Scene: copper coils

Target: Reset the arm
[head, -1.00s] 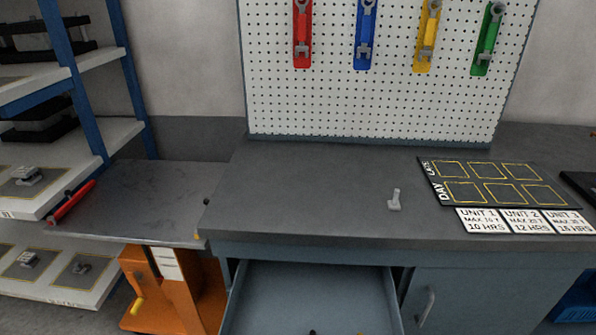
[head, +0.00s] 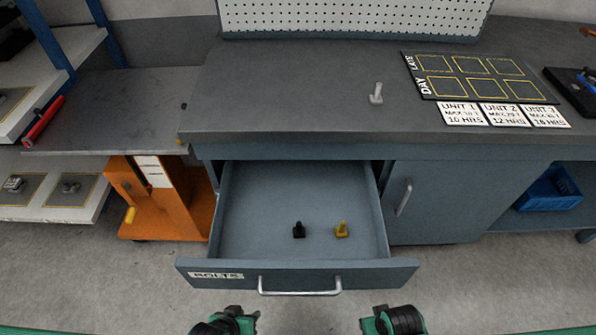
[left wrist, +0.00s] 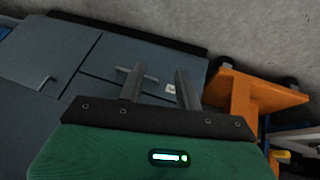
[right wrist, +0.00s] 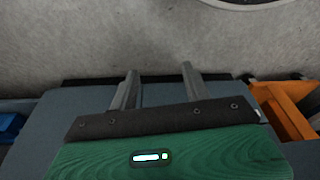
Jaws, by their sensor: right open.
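My left gripper (head: 228,320) shows at the bottom edge of the head view, in front of the open drawer. In the left wrist view its two fingers (left wrist: 160,72) stand apart with nothing between them. My right gripper (head: 395,319) is at the bottom edge too, to the right of the left one. In the right wrist view its fingers (right wrist: 160,70) are apart and empty. Both grippers are clear of the furniture in the head view.
The bolts drawer (head: 190,268) is pulled out, with a black bolt (head: 299,230) and a yellow bolt (head: 342,230) inside. A grey bolt (head: 376,94) stands on the worktop (head: 290,90). An orange cart (head: 165,205) stands left, a blue crate (head: 550,190) right.

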